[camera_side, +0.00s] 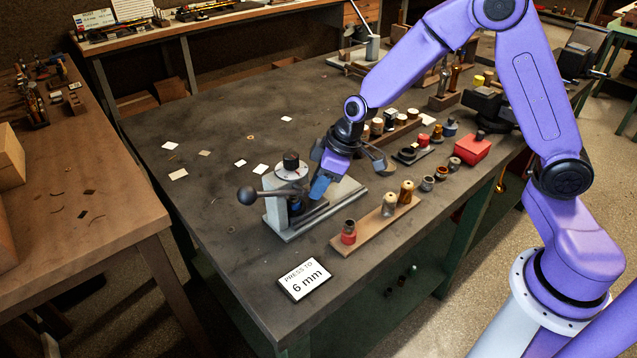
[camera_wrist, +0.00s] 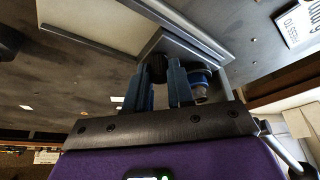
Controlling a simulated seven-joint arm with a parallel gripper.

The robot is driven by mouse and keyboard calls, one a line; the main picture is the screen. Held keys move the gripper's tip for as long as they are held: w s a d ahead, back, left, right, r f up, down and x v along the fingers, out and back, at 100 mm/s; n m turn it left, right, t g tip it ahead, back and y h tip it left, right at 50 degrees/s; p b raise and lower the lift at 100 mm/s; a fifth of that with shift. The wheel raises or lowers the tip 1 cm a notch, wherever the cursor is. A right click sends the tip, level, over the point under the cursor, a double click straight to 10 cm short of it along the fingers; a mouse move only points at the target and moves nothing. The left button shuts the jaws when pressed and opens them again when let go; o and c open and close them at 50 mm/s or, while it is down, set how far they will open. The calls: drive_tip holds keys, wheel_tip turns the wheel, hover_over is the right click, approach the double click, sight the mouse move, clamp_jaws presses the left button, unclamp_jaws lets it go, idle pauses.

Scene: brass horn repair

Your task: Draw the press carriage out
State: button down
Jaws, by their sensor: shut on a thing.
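The press (camera_side: 283,203) is a grey metal device with a dial top and a ball-ended lever, standing on a grey base near the middle of the bench. My gripper (camera_side: 316,192) reaches down at its right side, low over the base rails. In the wrist view my gripper (camera_wrist: 160,75) has its two blue fingers closed around a small dark knob (camera_wrist: 158,66), which seems to belong to the press carriage. The fingers hide much of the carriage. A blue and metal round part (camera_wrist: 201,82) sits just right of the fingers.
A wooden strip (camera_side: 375,224) with several small dies lies in front of the press. A sign reading "PRESS TO 6 mm" (camera_side: 304,279) lies near the front edge. A red box (camera_side: 473,149) and small pots stand to the right. The left bench top is mostly clear.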

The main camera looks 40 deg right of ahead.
drive_tip(key=d, duration=1)
drive_tip(key=shift+d, duration=0.35)
drive_tip(key=c, duration=1)
unclamp_jaws()
drive_tip(key=shift+r, duration=0.25)
drive_tip(key=v, duration=1.7)
drive_tip(key=shift+s, duration=0.1)
